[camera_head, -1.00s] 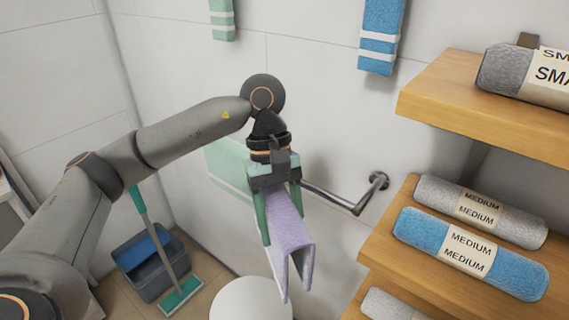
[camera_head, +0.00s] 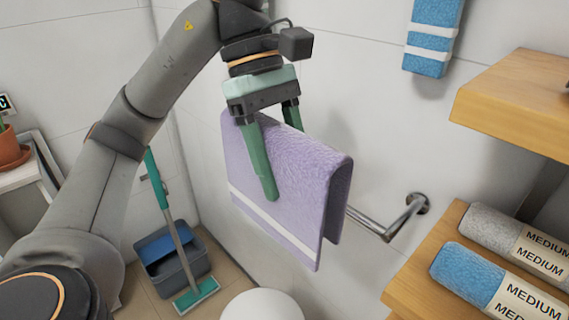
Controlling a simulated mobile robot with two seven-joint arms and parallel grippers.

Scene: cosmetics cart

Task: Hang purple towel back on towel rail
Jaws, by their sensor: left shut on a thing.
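The purple towel (camera_head: 300,175), with a white stripe near its lower edge, hangs folded over from my left gripper (camera_head: 274,160). The gripper is shut on it near the top fold, with one green finger in front of the cloth and the other mostly hidden behind it. The metal towel rail (camera_head: 368,222) shows at the towel's right, its bent end fixed to the wall. The rest of the rail is hidden behind the towel. I cannot tell whether the towel straddles the rail or is in front of it. My right gripper is not in view.
Wooden shelves (camera_head: 520,105) with rolled towels (camera_head: 475,275) stand close on the right. A blue towel (camera_head: 434,40) hangs above. A bucket (camera_head: 175,262) and a mop (camera_head: 195,292) stand on the floor. A white round object (camera_head: 262,306) is below.

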